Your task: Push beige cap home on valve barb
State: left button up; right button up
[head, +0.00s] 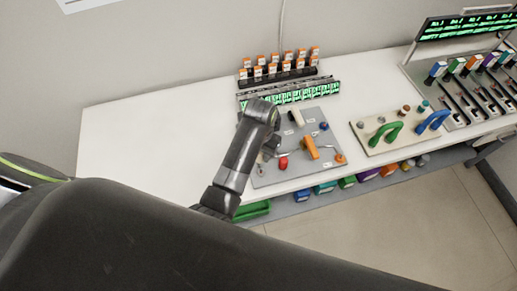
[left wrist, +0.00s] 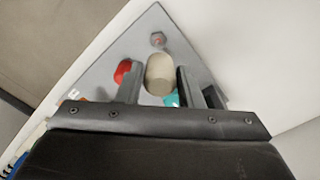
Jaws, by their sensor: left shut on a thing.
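In the left wrist view, the beige cap (left wrist: 160,72) is a rounded cylinder between the two fingers of my left gripper (left wrist: 157,92), which is shut on it. In the head view, my left gripper (head: 268,150) is over the left part of a grey panel (head: 275,178), and its own arm hides most of it. I cannot make out the valve barb, or whether the cap touches it. A red part (left wrist: 123,71) is beside one finger, and a teal part (left wrist: 172,99) shows partly behind the cap. My right gripper is not in view.
The panel also carries an orange handle (head: 311,147), a red knob (head: 283,162) and a blue knob (head: 324,125). Orange-capped vials (head: 272,68) stand behind it. The white table's left part (head: 130,130) is clear.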

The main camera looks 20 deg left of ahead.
pick_arm(q)
jog(key=shift+w+d+f, duration=0.1)
jog(key=shift+w+d, duration=0.15)
jog(key=shift+d, duration=0.1)
jog(key=shift+s+a+f+b, duration=0.1)
jog(key=shift+f+b, duration=0.15)
jog(key=shift+f, duration=0.15)
jog(key=shift+s+a+f+b, duration=0.1)
jog(key=shift+f+b, duration=0.1)
jog(key=shift+f, duration=0.15)
jog(key=shift+w+f+b, duration=0.1)
jog(key=shift+f+b, duration=0.6)
jog(key=shift+f, duration=1.35)
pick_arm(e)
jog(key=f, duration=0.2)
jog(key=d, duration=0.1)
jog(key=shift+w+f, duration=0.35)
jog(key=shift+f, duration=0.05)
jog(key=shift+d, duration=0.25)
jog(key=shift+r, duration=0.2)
pick_arm(q)
jog(key=shift+p, duration=0.3)
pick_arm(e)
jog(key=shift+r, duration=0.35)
